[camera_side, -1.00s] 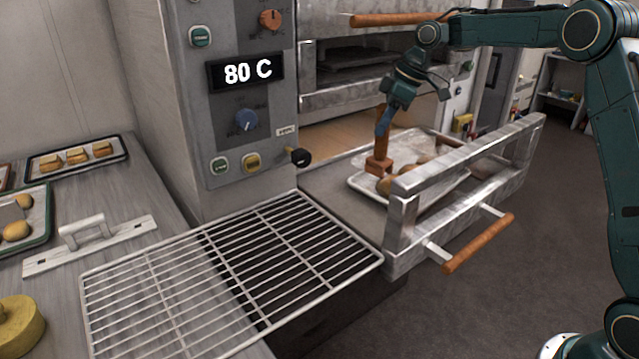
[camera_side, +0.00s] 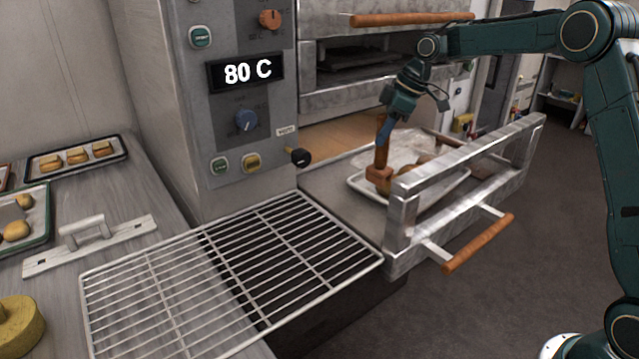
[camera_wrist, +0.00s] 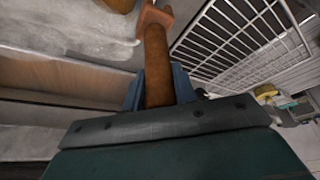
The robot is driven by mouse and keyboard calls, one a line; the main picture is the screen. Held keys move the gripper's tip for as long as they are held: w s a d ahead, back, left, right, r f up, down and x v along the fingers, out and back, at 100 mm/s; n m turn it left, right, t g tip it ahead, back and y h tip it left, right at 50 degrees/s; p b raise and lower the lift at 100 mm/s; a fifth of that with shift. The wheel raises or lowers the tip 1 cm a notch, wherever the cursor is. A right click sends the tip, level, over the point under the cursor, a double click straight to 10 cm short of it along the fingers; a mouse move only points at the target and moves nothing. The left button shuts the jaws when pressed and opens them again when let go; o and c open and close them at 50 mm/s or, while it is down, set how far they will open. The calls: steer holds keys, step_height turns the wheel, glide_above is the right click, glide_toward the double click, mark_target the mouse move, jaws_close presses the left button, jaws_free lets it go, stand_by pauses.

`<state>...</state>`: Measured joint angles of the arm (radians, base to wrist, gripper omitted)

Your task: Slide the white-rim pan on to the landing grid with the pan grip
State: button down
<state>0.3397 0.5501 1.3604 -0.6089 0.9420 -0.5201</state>
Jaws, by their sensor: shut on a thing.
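My gripper (camera_side: 387,124) is shut on the brown pan grip (camera_side: 380,155), which stands about upright. In the wrist view the grip's shaft (camera_wrist: 157,62) runs between the blue fingers (camera_wrist: 158,88). The grip's lower block touches or overlaps the near left edge of the white-rim pan (camera_side: 362,187); I cannot tell whether it clasps the rim. The pan lies on the oven's open shelf, with white paper and golden turnovers (camera_side: 412,170), partly hidden behind the metal bars. The wire landing grid (camera_side: 226,272) lies to the left of the shelf and is empty. It also shows in the wrist view (camera_wrist: 235,40).
A metal frame (camera_side: 470,165) with a wooden handle (camera_side: 478,243) borders the shelf's front. Trays of pastries (camera_side: 78,155) and a flat handled tool (camera_side: 90,240) lie on the left counter.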

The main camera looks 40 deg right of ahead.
mark_target(375, 167)
steer(key=shift+f, duration=3.3)
